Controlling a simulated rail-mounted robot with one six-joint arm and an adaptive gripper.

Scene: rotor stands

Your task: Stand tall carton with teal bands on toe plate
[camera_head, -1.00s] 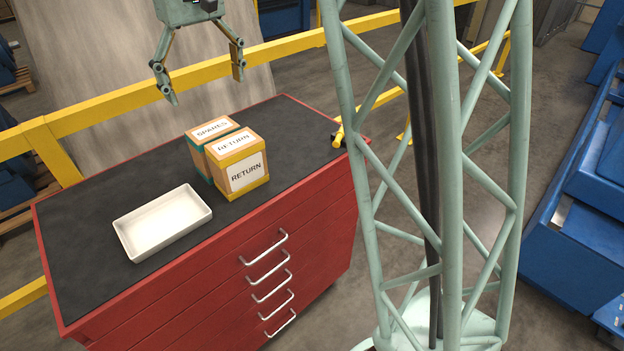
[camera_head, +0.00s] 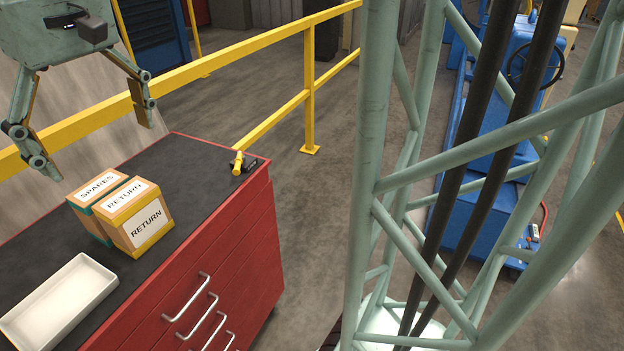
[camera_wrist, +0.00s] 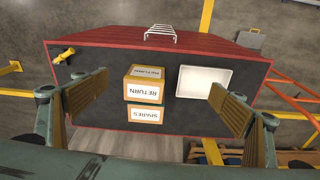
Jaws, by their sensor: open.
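The carton with teal bands (camera_head: 88,222), labelled SPARES on top, stands on the dark top of the red drawer cabinet. Its front is hidden by a carton with yellow bands (camera_head: 140,228), labelled RETURN, set close against it. In the wrist view the teal-banded carton (camera_wrist: 146,114) is below the yellow-banded one (camera_wrist: 146,92). My gripper (camera_head: 98,145) is open and empty, above and apart from the cartons. In the wrist view my gripper's fingers (camera_wrist: 158,92) spread to either side of both cartons. I cannot make out a toe plate in these frames.
A white tray (camera_head: 60,300) lies beside the cartons on the cabinet (camera_head: 215,265). A yellow-and-black tool (camera_head: 238,163) lies near the cabinet's far corner. A yellow railing (camera_head: 230,58) runs behind the cabinet. Blue machinery (camera_head: 490,160) stands at the right, behind a pale green lattice column.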

